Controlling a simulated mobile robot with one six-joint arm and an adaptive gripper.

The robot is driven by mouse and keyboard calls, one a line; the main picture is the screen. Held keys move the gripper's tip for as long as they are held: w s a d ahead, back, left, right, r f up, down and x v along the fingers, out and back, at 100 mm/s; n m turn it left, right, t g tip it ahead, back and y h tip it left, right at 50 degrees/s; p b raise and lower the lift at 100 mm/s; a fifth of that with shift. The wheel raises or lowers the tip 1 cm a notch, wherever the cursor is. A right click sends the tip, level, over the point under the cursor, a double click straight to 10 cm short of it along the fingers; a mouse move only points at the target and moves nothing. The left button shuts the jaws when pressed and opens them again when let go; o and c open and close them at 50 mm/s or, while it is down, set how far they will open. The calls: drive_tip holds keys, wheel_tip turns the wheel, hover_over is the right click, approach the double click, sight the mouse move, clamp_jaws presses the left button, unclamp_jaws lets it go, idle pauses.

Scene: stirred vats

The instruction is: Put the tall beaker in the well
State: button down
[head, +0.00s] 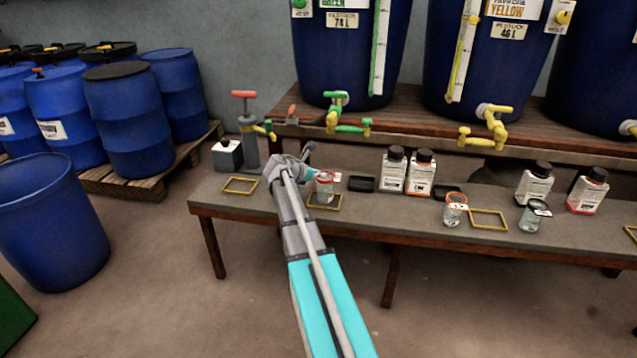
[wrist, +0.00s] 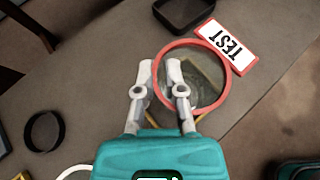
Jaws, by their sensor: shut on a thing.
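A clear beaker with a red rim and a white tag (head: 324,188) is at a yellow square frame (head: 324,208) on the bench. In the wrist view its red rim (wrist: 222,94) carries the tag reading TEST. My gripper (wrist: 160,72) is shut on the beaker's wall, one finger inside the rim and one outside. I cannot tell whether its base touches the bench. Beakers with an orange rim (head: 454,211) and a dark rim (head: 534,216) stand farther right. Which beaker is the tall one, and which spot is the well, is unclear.
A low dark square holder (head: 361,184) lies just right of the held beaker. Several labelled bottles (head: 421,174) stand behind. Empty yellow frames lie at left (head: 240,185) and right (head: 489,219). A red-handled pump (head: 247,125) and vat taps (head: 335,112) rise behind.

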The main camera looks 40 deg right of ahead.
drive_tip(key=shift+f+b, duration=0.3)
drive_tip(key=shift+f, duration=0.25)
drive_tip(key=shift+f, duration=0.15)
drive_tip(key=c, duration=0.7)
unclamp_jaws()
drive_tip(key=shift+c, duration=0.2)
drive_tip(key=shift+r, duration=0.25)
drive_tip(key=shift+a+r+p, duration=0.2)
drive_tip(key=shift+a+p, duration=0.1)
drive_tip(key=shift+p, duration=0.05)
drive_tip(key=p+v, duration=0.5)
drive_tip(key=v, duration=0.6)
drive_tip(key=shift+a, duration=0.15)
